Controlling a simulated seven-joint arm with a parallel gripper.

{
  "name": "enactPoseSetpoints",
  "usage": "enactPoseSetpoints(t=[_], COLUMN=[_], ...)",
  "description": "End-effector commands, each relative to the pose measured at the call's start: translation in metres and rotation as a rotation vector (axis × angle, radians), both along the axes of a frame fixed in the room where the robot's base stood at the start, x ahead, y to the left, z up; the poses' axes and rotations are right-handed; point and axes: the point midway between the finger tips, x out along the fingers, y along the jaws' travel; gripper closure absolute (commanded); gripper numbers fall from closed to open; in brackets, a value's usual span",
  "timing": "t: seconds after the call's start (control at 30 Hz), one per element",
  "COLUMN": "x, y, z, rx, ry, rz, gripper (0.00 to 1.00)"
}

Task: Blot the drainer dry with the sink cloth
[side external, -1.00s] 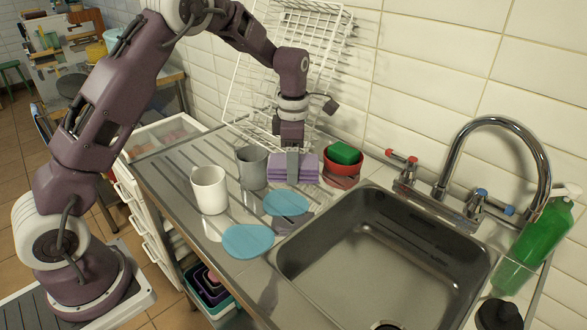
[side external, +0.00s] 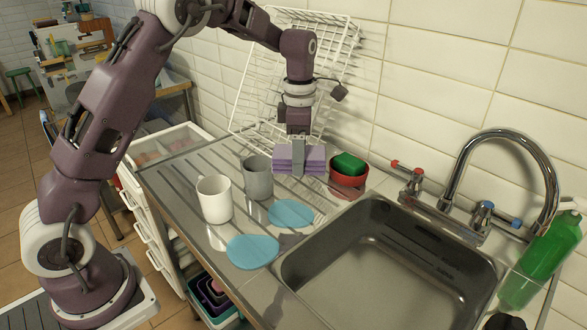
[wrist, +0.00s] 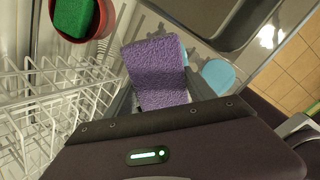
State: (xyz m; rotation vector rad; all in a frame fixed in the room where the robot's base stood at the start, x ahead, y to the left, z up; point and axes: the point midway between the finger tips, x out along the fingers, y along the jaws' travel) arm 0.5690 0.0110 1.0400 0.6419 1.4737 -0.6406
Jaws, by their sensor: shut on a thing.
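The sink cloth (side external: 283,160) is purple and folded in layers. My gripper (side external: 298,165) is shut on it and holds it a little above the back of the ribbed steel drainer (side external: 178,190). The cloth also fills the middle of the wrist view (wrist: 155,70). Two flat, light-blue rounded patches lie on the drainer, one nearer the cloth (side external: 291,213) and one nearer the front edge (side external: 252,251). I cannot tell whether they are liquid or thin solid pieces. The drainer's steel looks shiny around them.
A white mug (side external: 214,202) and a grey mug (side external: 257,180) stand on the drainer left of the patches. A red bowl with a green sponge (side external: 348,163) sits right of the cloth. A white wire rack (side external: 262,95) leans behind. The sink basin (side external: 390,265) is right.

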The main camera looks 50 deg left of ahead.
Motion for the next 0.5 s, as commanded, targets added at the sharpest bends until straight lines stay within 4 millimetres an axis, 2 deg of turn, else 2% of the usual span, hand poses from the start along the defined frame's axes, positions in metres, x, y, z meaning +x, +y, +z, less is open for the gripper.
enactPoseSetpoints(t=[0.1,0.3,0.5], x=[0.0,-0.001,0.0], y=[-0.012,-0.01,-0.01], z=[0.0,-0.045,-0.054], rx=[0.001,-0.001,0.0], ry=[0.002,0.004,0.0], rz=[-0.003,0.0,-0.001], gripper=[0.69,0.69,0.69])
